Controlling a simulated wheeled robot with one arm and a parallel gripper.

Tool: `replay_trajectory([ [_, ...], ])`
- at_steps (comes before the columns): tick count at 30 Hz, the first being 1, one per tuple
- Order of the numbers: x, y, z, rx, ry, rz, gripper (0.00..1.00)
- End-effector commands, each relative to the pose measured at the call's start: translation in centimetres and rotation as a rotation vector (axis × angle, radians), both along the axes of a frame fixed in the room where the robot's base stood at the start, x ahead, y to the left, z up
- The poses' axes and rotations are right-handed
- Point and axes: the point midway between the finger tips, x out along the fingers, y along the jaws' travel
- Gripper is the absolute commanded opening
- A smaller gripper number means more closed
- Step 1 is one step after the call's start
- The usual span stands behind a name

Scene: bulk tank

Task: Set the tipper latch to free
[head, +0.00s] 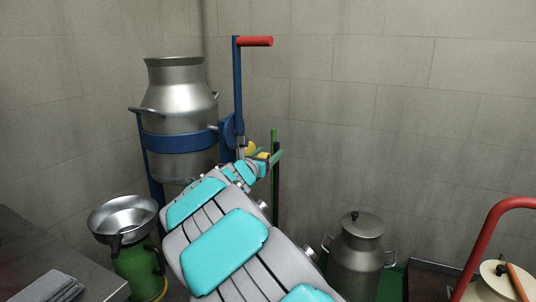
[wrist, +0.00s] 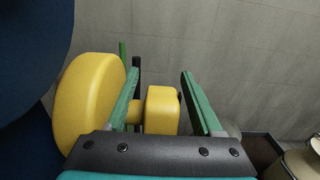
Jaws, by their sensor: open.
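The tipper is a blue frame (head: 180,143) that holds an upright metal milk can (head: 182,95). A blue crank arm with a red handle (head: 255,41) rises at its right. The latch is yellow. In the wrist view a large rounded yellow disc (wrist: 92,100) sits next to the blue part, and a smaller yellow knob (wrist: 162,108) stands out from it on a short stem. My gripper (wrist: 163,90) is open, its green fingers on either side of the knob. The left finger lies between disc and knob; contact cannot be told. In the head view my gripper (head: 270,157) partly hides the latch.
A steel funnel (head: 122,215) sits on a green can at the lower left, beside a dark counter (head: 40,255). A lidded milk can (head: 357,255) stands on the floor at right. A red tubular handle (head: 490,220) and cream vessel are far right. The wall is close behind.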

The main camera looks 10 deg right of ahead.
Motion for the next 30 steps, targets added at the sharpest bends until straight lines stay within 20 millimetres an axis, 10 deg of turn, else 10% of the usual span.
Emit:
replay_trajectory([
  [5, -0.01, -0.02, -0.04, 0.0, 0.0, 0.0, 0.66],
  [22, -0.03, -0.02, -0.09, 0.001, 0.001, -0.001, 0.02],
  [30, -0.03, -0.02, -0.1, 0.002, 0.002, -0.001, 0.0],
])
